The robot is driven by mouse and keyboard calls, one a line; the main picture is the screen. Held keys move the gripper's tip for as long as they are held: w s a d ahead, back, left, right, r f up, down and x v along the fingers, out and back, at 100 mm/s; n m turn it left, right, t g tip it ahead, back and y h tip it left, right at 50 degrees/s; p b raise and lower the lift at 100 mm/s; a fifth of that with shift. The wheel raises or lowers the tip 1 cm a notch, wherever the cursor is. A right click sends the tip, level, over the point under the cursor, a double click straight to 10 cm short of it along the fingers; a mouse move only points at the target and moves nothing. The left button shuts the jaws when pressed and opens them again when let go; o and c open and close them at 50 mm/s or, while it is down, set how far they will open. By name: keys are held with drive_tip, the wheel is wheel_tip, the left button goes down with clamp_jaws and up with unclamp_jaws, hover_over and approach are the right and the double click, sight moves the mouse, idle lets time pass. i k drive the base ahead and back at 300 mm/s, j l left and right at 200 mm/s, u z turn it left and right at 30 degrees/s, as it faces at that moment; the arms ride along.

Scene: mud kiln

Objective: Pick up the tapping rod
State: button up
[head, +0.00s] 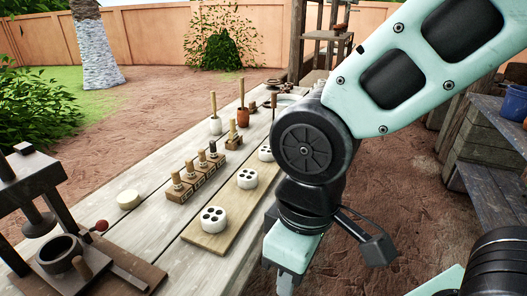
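I cannot tell for sure which thing is the tapping rod. Several thin upright rods stand toward the far part of the table: one wooden rod (213,103) in a white cup (216,126), one wooden rod (242,92) in a brown cup (243,118), and one darker rod (274,102) further right. A short stepped wooden block (234,143) with a peg stands in front of them. My gripper (278,283) points down near the table's right edge, nearer than the rods and apart from them. Its fingertips are at the frame's lower edge, so its opening is unclear.
A board (213,244) holds white discs with dark holes. A wooden rack (195,181) of stamps stands left of it. A round pale disc (128,199) and a dark press (62,250) are at left. Blue-grey shelving (490,170) is at right.

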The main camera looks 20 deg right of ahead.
sight(213, 97)
drive_tip(key=i+l+u, duration=0.1)
drive_tip(key=u, duration=0.3)
drive_tip(key=i+l+u, duration=0.15)
drive_tip(key=u, duration=0.25)
drive_tip(key=i+l+u, duration=0.1)
drive_tip(key=l+u, duration=0.25)
drive_tip(key=j, duration=0.1)
